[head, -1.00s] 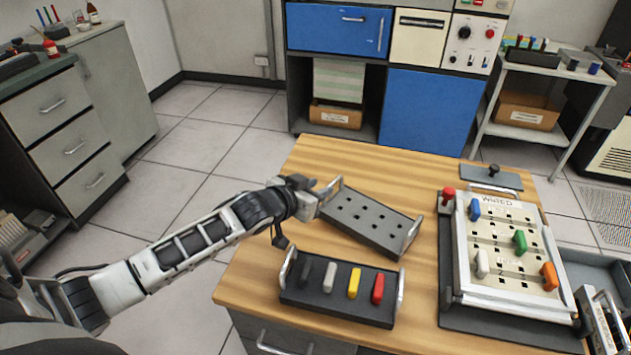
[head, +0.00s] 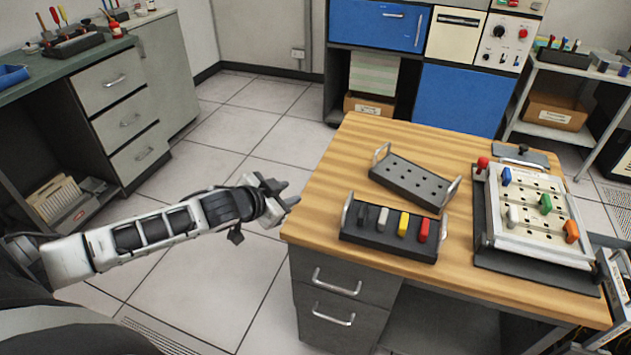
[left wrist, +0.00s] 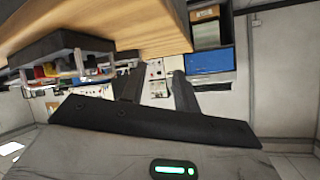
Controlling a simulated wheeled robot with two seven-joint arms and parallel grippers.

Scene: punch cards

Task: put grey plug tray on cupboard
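A grey tray with rows of empty holes and a metal handle at each end (head: 408,181) lies on the wooden table in the head view. In front of it lies a darker tray (head: 388,241) holding a black, a grey, a yellow and a red plug. My left gripper (head: 287,193) is just off the table's left edge, apart from both trays. In the left wrist view its two fingers (left wrist: 157,90) stand apart with nothing between them. A grey cupboard (head: 167,80) stands at the back left.
The wooden table (head: 330,200) has drawers below. A panel with coloured plugs (head: 540,215) stands at its right. A green-topped drawer counter (head: 75,62) at the left holds tools and a blue bin (head: 12,75). Tiled floor (head: 230,135) lies open between counter and table.

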